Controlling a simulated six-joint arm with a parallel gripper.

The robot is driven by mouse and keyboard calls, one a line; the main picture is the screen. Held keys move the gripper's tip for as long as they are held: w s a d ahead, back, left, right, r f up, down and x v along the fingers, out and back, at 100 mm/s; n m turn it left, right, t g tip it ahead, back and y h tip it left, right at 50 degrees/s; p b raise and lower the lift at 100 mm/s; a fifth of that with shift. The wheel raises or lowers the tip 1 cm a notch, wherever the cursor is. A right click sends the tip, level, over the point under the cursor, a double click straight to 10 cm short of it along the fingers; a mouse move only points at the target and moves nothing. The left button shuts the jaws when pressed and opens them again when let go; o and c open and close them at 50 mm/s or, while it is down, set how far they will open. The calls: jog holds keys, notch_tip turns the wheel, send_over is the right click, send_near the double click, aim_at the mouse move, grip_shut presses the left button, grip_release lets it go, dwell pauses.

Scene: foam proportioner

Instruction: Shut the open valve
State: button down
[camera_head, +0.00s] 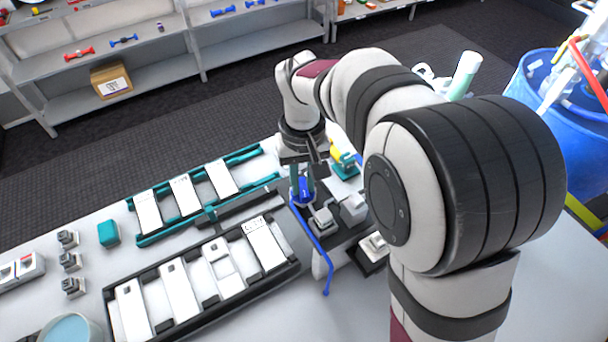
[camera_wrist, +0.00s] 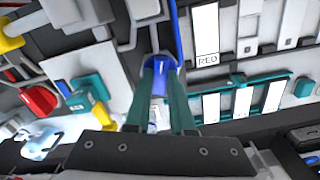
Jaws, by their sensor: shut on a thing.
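A blue valve (camera_head: 302,194) stands at the right end of the panel on the table, with a long blue lever (camera_head: 322,258) reaching toward the front. My gripper (camera_head: 303,180) points down over it, its teal fingers shut on the blue valve's top. In the wrist view, the gripper (camera_wrist: 161,68) has one finger on each side of the blue hub (camera_wrist: 160,84), and the blue lever (camera_wrist: 178,35) runs up the picture. A teal and yellow valve (camera_head: 344,160) stands just behind, partly hidden by my arm; it also shows in the wrist view (camera_wrist: 91,86). A red knob (camera_wrist: 38,100) is at left there.
Racks of white labelled plates, one teal (camera_head: 150,240) and one black (camera_head: 297,268), lie left of the valve. Grey and white blocks (camera_head: 322,218) stand close to its right. A blue barrel (camera_head: 530,95) is at far right. Open table lies at front right.

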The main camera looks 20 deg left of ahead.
aim_at(303, 187)
jog(key=shift+n, duration=2)
jog(key=c, duration=0.8)
grip_release()
jog(key=shift+o, duration=0.2)
notch_tip(303, 187, up, 16)
jog(key=shift+f, duration=0.1)
